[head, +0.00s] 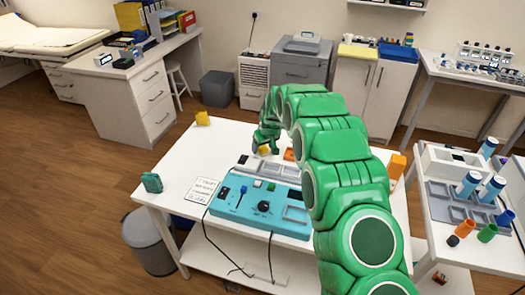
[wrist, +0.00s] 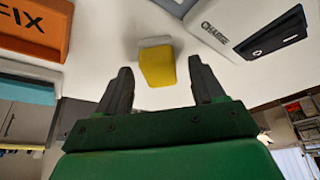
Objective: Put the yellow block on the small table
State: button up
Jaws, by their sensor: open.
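A yellow block (head: 264,150) stands on the white table (head: 172,158), just beyond my gripper in the head view. In the wrist view the yellow block (wrist: 157,62) shows between and just past the fingertips, with a pale grey piece at its far end. My gripper (wrist: 160,74) is open, with one dark finger to either side of the block and gaps on both sides. In the head view my green arm hides most of the gripper and part of the tabletop. Another yellow object (head: 202,118) sits at the table's far left edge.
A teal control box (head: 262,205) with cables lies on the near side of the table. A small green object (head: 152,182) is at the left corner, an orange block (head: 397,165) at the right. A side table (head: 450,250) at right carries bottles and a white tray.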

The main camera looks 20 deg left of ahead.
jog(key=shift+w+a+f, duration=0.2)
jog(key=shift+f, duration=0.35)
jog(key=shift+c, duration=0.3)
jog(key=c, duration=1.1)
jog(key=shift+o, duration=0.2)
jog(key=shift+r, duration=1.55)
jog(key=s+d+r, duration=0.7)
jog(key=s+r, duration=0.3)
jog(key=s, duration=0.2)
jog(key=d+f+m+h, duration=0.1)
jog(key=d+m, duration=0.2)
jog(key=d, duration=0.8)
jog(key=s+d+f+m+h, duration=0.1)
jog(key=d+f+m, duration=0.1)
jog(key=d, duration=1)
jog(key=s+d+f+m+t+h, duration=0.1)
jog(key=d+m, duration=0.3)
jog(key=d, duration=0.7)
jog(key=shift+d+f, duration=0.3)
jog(key=shift+f, duration=0.35)
